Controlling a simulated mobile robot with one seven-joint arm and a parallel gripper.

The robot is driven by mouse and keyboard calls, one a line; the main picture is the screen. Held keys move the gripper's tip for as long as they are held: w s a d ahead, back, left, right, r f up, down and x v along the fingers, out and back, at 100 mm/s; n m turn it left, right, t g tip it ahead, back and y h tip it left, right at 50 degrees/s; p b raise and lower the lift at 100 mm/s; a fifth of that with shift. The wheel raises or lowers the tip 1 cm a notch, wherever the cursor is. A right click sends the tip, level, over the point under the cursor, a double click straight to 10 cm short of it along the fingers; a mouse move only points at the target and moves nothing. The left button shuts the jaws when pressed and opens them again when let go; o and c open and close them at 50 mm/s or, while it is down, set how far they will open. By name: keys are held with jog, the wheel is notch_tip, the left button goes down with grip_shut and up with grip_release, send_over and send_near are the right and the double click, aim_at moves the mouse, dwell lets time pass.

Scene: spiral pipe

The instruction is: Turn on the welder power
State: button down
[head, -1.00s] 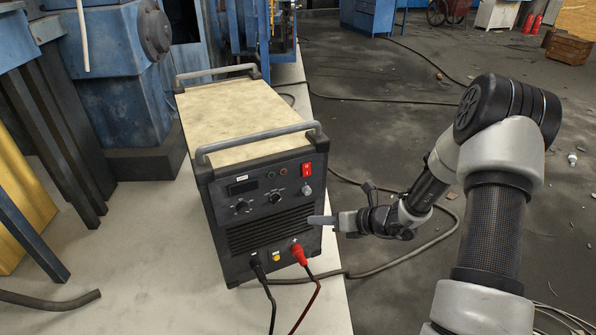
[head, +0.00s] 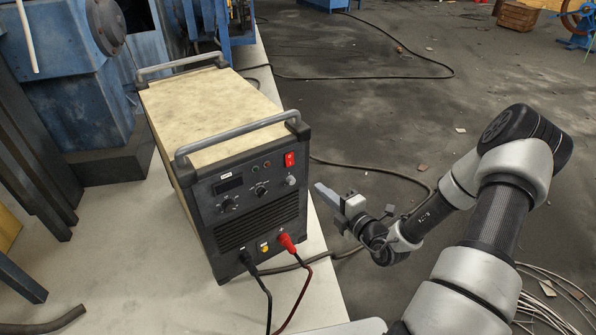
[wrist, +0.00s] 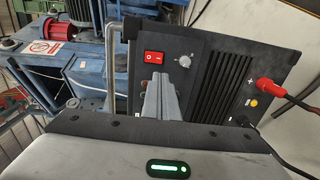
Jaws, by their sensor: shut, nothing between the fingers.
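The welder (head: 215,110) is a box with a cream top, grey handles and a black front panel, standing upright on a pale surface. Its red power switch (head: 290,159) is at the upper right of the panel, above a grey knob (head: 291,181). In the wrist view the switch (wrist: 154,57) shows at the panel's upper left, just beyond the fingertips. My gripper (head: 322,190) is shut and empty, to the right of and in front of the panel, a little below the switch level in the head view. It seems apart from the panel. The switch's position is too small to tell.
A red plug (head: 286,242) and a black plug (head: 246,258) with cables come out of the panel's lower part. Blue machinery (head: 75,80) stands behind on the left. A dark cable (head: 400,174) lies on the floor at right. The floor beyond is open.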

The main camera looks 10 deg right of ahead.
jog(key=b, duration=0.3)
send_near(290, 166)
jog(key=x, duration=0.5)
jog(key=shift+w+r, duration=0.1)
jog(key=shift+r, duration=0.1)
jog(key=shift+w+a, duration=0.2)
jog(key=shift+w, duration=0.45)
jog(key=shift+f, duration=0.1)
jog(key=shift+w+a+f+y+b, duration=0.1)
jog(key=shift+w+f+y+b, duration=0.1)
jog(key=shift+f+y+b, duration=0.2)
jog(key=shift+r, duration=0.4)
jog(key=shift+s+d+p, duration=0.2)
jog(key=shift+s+p, duration=0.05)
jog(key=shift+p, duration=0.15)
jog(key=f+p+v, duration=0.2)
jog(key=f+v, duration=0.1)
jog(key=v, duration=1)
jog(key=shift+s+a, duration=0.15)
jog(key=shift+s, duration=0.2)
